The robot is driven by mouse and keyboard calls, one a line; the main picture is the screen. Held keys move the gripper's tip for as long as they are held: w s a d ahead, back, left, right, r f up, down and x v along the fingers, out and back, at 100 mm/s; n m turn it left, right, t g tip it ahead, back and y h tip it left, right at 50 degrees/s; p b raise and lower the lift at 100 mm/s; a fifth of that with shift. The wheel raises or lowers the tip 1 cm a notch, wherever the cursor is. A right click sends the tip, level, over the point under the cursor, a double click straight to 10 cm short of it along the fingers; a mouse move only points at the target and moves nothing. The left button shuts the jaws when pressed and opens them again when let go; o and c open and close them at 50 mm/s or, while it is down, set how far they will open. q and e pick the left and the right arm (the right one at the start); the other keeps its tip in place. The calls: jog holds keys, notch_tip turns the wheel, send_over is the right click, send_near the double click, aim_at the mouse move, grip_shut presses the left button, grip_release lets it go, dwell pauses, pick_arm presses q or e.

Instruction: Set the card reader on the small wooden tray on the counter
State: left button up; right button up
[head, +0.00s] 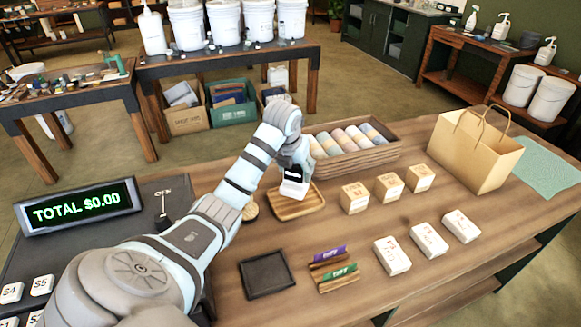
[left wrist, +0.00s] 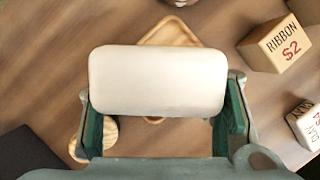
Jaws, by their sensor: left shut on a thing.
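I cannot tell whether the reader touches the tray. My right gripper is not in view.
A wooden crate of rolls (head: 358,158) stands just behind the tray. Cardboard boxes (head: 354,197) are to its right, a round wooden piece (left wrist: 97,132) beside it. A black tray (head: 267,274), a register display (head: 78,206) and a paper bag (head: 474,150) also stand around.

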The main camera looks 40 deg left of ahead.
aim_at(296, 179)
pick_arm(q)
jog(key=f+b, duration=0.1)
jog(key=f, duration=0.1)
jog(key=f+b, duration=0.2)
jog(key=shift+w+d, duration=0.1)
jog(key=shift+w, duration=0.1)
jog(key=shift+c, duration=0.2)
jog(key=shift+o, duration=0.2)
jog(key=shift+w+f, duration=0.1)
jog(key=shift+r, duration=0.3)
jog(key=shift+c, duration=0.2)
jog(key=shift+f, duration=0.1)
jog(key=o, duration=1.5)
